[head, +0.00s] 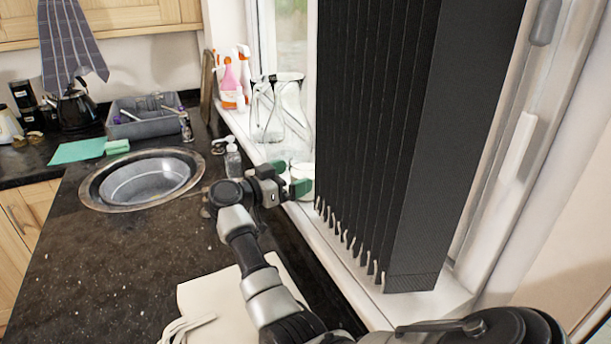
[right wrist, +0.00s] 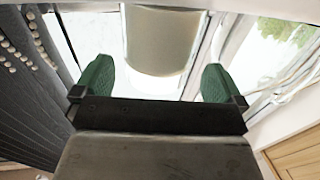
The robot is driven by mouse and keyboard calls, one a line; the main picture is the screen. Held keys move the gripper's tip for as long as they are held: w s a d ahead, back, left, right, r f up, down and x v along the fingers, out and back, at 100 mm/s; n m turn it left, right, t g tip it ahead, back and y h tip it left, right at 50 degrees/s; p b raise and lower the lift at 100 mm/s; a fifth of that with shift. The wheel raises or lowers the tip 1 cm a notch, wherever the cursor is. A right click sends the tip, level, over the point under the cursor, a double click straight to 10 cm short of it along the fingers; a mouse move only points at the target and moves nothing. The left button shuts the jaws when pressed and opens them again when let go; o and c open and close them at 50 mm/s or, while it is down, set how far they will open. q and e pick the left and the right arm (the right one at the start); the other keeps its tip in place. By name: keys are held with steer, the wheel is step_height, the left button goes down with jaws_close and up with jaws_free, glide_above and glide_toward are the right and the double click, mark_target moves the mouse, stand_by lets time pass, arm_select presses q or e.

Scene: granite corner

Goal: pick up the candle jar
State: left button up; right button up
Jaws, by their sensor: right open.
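The candle jar (right wrist: 162,35) is a cream cylinder with a clear glass base. In the right wrist view it stands ahead, between the lines of my two green fingertips, with its top cut off by the frame edge. In the head view the jar (head: 306,171) is a small pale shape on the window sill, mostly hidden by my gripper and the blind. My right gripper (head: 288,178) is open at the jar's near side; it also shows in the right wrist view (right wrist: 157,76). I cannot tell whether the fingers touch the jar. My left gripper is not in view.
Dark vertical blinds (head: 385,140) hang close right of the gripper. Glass jugs (head: 289,115) and spray bottles (head: 229,85) stand farther along the sill (head: 345,265). A soap bottle (head: 233,160) and sink (head: 145,180) are left. A cream cloth bag (head: 215,295) lies on the counter.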

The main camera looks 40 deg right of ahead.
steer(key=d, duration=0.3)
steer(key=shift+s+d+p, duration=0.35)
steer(key=shift+d, duration=0.05)
steer(key=shift+a, duration=0.15)
steer(key=c, duration=0.9)
steer(key=shift+c, duration=0.2)
steer(key=shift+w+r, duration=0.1)
